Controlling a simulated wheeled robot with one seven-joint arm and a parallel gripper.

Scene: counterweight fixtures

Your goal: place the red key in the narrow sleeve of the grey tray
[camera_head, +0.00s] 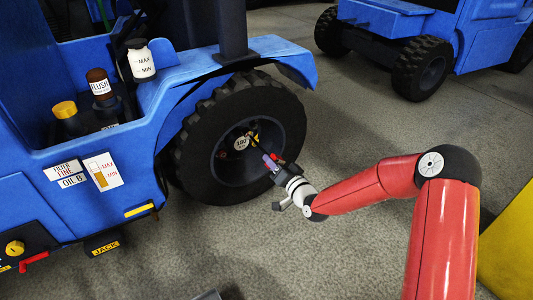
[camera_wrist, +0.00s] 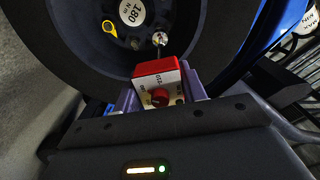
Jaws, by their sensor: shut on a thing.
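My gripper (camera_head: 271,163) is in front of the front wheel of the blue vehicle. In the wrist view its two purple fingers (camera_wrist: 160,94) are shut on a red and white box (camera_wrist: 155,68) with a red dial on its face. A thin metal rod with a shiny round end (camera_wrist: 159,39) shows beyond the box, in front of the wheel hub; I cannot tell whether it touches. I cannot make out a red key as such. A red handle (camera_head: 33,261) sticks out low on the vehicle's side. No grey tray with a sleeve can be made out.
The wheel (camera_head: 240,140) has a round "180" label (camera_wrist: 132,12) and a yellow tag (camera_wrist: 108,27). Bottles (camera_head: 140,62) stand on the vehicle's side. A second blue vehicle (camera_head: 440,40) is behind. A small grey edge (camera_head: 208,295) shows at the bottom. The floor between is clear.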

